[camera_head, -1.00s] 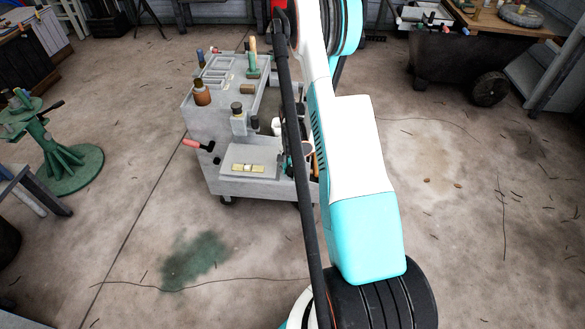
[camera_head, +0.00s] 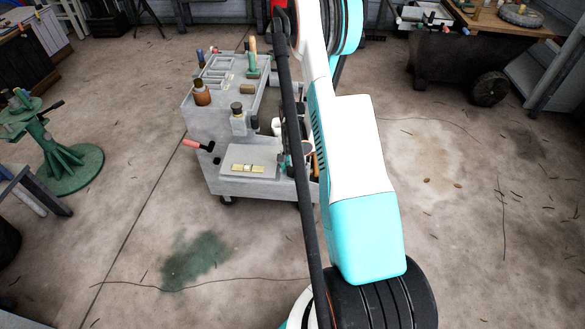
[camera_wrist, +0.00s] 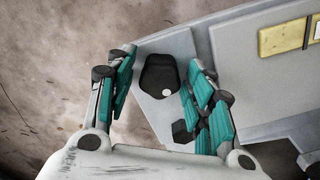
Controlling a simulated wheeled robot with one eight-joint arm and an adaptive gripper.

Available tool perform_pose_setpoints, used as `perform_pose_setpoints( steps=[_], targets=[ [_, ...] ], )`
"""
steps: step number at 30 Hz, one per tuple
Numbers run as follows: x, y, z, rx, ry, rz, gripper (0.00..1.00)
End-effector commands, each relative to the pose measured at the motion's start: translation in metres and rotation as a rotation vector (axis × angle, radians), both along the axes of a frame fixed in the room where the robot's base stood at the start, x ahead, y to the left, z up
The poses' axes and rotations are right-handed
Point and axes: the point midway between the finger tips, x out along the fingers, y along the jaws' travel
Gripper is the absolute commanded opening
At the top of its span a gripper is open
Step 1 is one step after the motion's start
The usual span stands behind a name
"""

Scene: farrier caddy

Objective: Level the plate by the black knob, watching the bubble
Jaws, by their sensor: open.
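The grey plate (camera_head: 262,154) is on the near end of the grey caddy in the head view, with a yellow level (camera_head: 248,168) on it. The plate (camera_wrist: 245,70) and part of the level (camera_wrist: 283,38) also show at the upper right of the wrist view. The bubble is too small to read. A black knob-like piece with a white dot (camera_wrist: 158,75) shows beyond and between my gripper's fingers (camera_wrist: 158,85). The fingers are open, and I cannot tell whether they touch it. My gripper is largely hidden behind my arm in the head view.
The caddy (camera_head: 205,120) carries bottles, a brush and compartments; a red-handled crank (camera_head: 192,143) sticks out on its left. A green stand (camera_head: 65,165) is at the left. The floor in front is clear.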

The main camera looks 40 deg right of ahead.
Motion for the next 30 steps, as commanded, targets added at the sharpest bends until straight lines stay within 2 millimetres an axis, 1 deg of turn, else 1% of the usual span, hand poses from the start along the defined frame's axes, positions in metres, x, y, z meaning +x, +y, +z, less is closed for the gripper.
perform_pose_setpoints(
  steps=[6,18,30],
  targets=[
    [0.0,0.0,0.017,0.0,0.0,0.0,0.48],
    [0.0,0.0,0.045,0.0,0.0,0.0,0.48],
    [0.0,0.0,0.046,0.0,0.0,0.0,0.48]
  ],
)
